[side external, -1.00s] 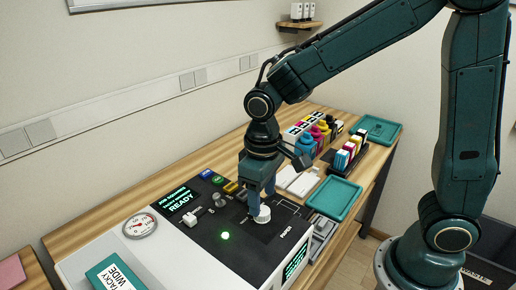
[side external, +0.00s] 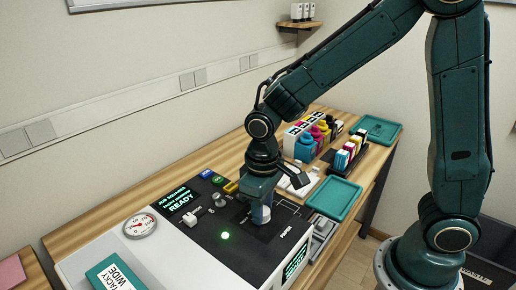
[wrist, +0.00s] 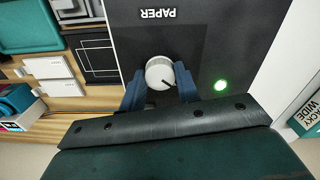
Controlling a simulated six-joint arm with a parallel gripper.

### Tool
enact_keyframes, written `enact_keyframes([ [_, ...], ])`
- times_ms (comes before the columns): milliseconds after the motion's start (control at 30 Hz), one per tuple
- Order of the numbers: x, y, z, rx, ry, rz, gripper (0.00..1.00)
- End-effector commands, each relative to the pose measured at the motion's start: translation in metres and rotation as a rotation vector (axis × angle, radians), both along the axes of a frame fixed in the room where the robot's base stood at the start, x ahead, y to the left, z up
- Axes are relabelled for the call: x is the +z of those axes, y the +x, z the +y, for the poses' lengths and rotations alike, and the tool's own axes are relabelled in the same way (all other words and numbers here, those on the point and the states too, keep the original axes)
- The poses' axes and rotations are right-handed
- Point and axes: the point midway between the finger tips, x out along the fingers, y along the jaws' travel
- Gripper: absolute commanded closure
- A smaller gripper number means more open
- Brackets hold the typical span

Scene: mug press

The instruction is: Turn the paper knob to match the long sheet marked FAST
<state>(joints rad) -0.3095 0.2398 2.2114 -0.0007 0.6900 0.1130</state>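The paper knob (wrist: 159,72) is a round, pale knob with a dark pointer line, on the dark panel below the word PAPER in the wrist view. In the side view the knob (side external: 261,215) is partly hidden by my gripper. My gripper (wrist: 161,82) is down around it, with one blue finger on each side. The fingers look very close to the knob's sides; whether they press on it I cannot tell. The pointer line slants toward the lower right in the wrist view.
A green light (side external: 225,236) glows beside the knob. Teal trays (side external: 334,197) and ink bottles (side external: 304,147) stand beyond.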

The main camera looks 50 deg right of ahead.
Motion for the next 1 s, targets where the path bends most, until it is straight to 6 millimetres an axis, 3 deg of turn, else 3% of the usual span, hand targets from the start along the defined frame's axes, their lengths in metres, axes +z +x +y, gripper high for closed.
enact_keyframes([
  [467,0.0005,0.0002,0.0002,-0.100,0.000,0.000,0.91],
  [1000,0.0006,0.0004,0.0005,-0.533,0.000,0.000,0.91],
])
